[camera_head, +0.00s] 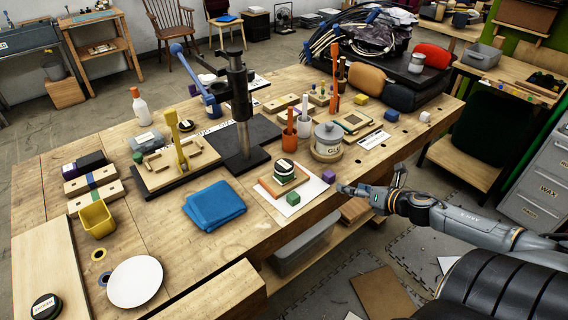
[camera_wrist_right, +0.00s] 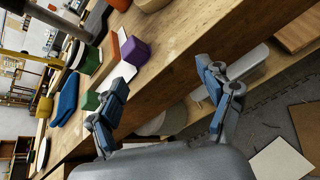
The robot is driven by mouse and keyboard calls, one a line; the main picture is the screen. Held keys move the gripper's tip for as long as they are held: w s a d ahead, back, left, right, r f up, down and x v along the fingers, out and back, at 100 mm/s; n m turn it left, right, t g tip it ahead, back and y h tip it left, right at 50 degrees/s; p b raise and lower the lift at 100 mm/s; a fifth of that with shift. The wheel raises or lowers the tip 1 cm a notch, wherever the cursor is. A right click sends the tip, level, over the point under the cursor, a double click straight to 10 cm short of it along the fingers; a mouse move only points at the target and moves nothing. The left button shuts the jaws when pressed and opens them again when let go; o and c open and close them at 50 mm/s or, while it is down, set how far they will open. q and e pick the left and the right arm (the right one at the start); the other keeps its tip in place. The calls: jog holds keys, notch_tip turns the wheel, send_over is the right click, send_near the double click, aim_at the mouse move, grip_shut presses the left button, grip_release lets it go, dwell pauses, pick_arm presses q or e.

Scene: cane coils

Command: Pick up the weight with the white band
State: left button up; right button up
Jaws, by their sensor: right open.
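A round dark-and-green weight (camera_head: 284,168) with a pale band and a white-labelled top stands on a small wooden block (camera_head: 283,186) over white paper. It shows dark in the right wrist view (camera_wrist_right: 76,54), at the upper left; its band is unclear there. Other dark discs with white labels lie at the front left (camera_head: 45,307) and further back (camera_head: 186,126). I cannot tell for sure which one the task names. My right gripper (camera_head: 372,189) is open and empty, off the table's front edge, right of the purple cube (camera_head: 329,177). My left gripper is out of view.
A green cube (camera_head: 293,198) lies on the paper. A grey lidded pot (camera_head: 328,141) and an orange cup (camera_head: 289,144) stand behind the weight. A folded blue cloth (camera_head: 214,205) lies to its left. A shelf with a grey bin (camera_head: 303,243) is below the tabletop.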

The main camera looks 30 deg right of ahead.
jog(key=w+a+r+n+y, duration=0.3)
jog(key=a+r+n+y, duration=0.1)
jog(key=a+r+n, duration=0.55)
jog(key=b, duration=0.1)
send_near(285, 164)
jog(key=shift+w+a, duration=0.8)
jog(key=shift+w, duration=0.2)
jog(key=shift+w+f, duration=0.3)
jog(key=shift+f+p+x, duration=0.2)
jog(key=shift+p+x, duration=0.45)
jog(key=shift+x, duration=0.5)
jog(key=shift+w+a, duration=0.1)
jog(key=p+x, duration=0.2)
jog(key=x, duration=0.2)
jog(key=shift+w+d, duration=0.1)
jog(key=shift+d, duration=0.1)
jog(key=shift+w+a+f+g+p, duration=0.15)
jog(key=shift+w+f+g+p, duration=0.1)
jog(key=shift+w+g+p, duration=0.05)
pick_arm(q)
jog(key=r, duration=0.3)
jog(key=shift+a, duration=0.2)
